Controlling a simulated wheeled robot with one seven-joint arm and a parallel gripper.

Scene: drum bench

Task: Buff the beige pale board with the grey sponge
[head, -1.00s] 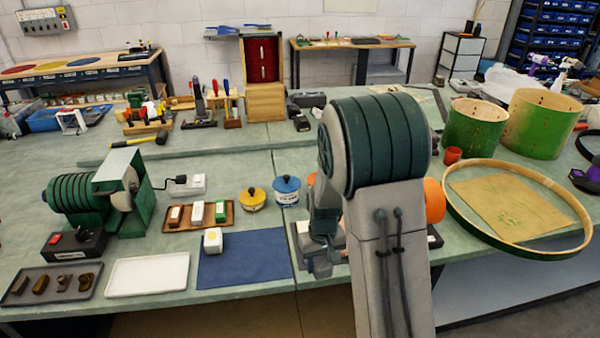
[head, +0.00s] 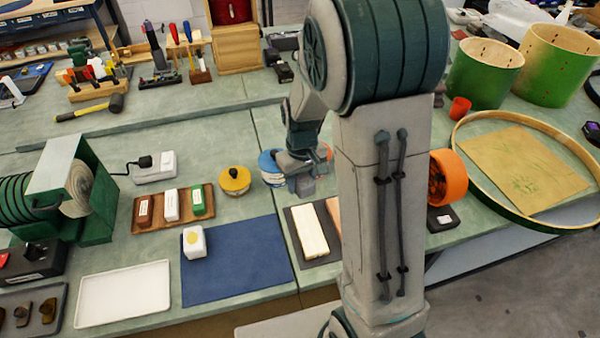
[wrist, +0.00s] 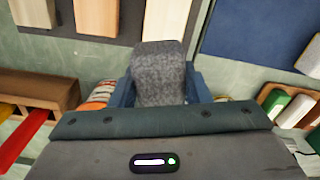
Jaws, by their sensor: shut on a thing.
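My gripper (wrist: 160,92) is shut on the grey sponge (wrist: 158,70), a speckled block held between its two blue fingers. In the head view my gripper (head: 303,182) is just beyond the far end of the boards, and the sponge is hard to make out there. The beige pale board (head: 309,232) lies on a dark mat (head: 322,258), nearest the blue mat. My arm hides part of the boards in the head view.
A pinkish tan board (wrist: 97,15) and a browner one (wrist: 33,12) lie beside it. The blue mat (head: 235,270) carries a white block (head: 194,243). Yellow (head: 234,180) and blue (head: 270,165) tins stand near my gripper. An orange roll (head: 447,178) stands right.

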